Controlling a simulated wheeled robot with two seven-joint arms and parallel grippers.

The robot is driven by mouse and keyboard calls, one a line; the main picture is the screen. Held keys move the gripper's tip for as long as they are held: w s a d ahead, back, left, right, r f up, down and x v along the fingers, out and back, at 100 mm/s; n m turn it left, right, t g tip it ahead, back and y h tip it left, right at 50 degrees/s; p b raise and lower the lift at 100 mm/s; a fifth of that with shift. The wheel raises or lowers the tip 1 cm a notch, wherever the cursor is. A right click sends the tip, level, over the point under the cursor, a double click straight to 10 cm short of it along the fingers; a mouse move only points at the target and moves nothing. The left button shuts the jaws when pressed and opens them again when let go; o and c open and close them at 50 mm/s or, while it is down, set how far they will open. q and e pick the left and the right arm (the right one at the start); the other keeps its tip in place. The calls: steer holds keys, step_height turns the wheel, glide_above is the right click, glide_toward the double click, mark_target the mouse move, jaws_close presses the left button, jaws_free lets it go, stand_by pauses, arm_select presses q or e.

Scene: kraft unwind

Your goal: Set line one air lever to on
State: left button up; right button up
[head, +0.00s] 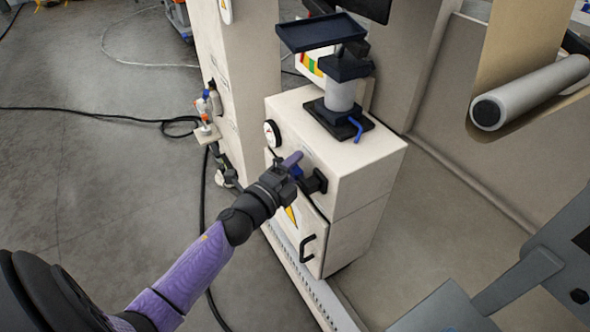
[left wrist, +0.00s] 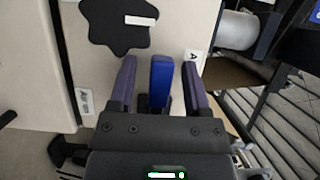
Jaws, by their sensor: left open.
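The blue lever (left wrist: 161,82) stands between the two purple fingers of my left gripper (left wrist: 159,80) in the left wrist view. Small gaps show on both sides, so the fingers look open around it and not closed on it. In the head view my left gripper (head: 292,165) is at the front of the cream cabinet (head: 352,165), where a bit of blue (head: 298,172) shows by the fingers. The gripper hides most of the lever there. I cannot read the lever's on or off marking. My right gripper is not in view.
A black star-shaped knob (left wrist: 118,22) is just beyond the fingers in the wrist view. The cabinet carries a round gauge (head: 272,133), a black door handle (head: 308,247) and a dark device with a blue handle (head: 355,128) on top. A grey roller (head: 530,92) is at right.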

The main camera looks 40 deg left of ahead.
arm_select(q)
jaws_close()
stand_by(1.4)
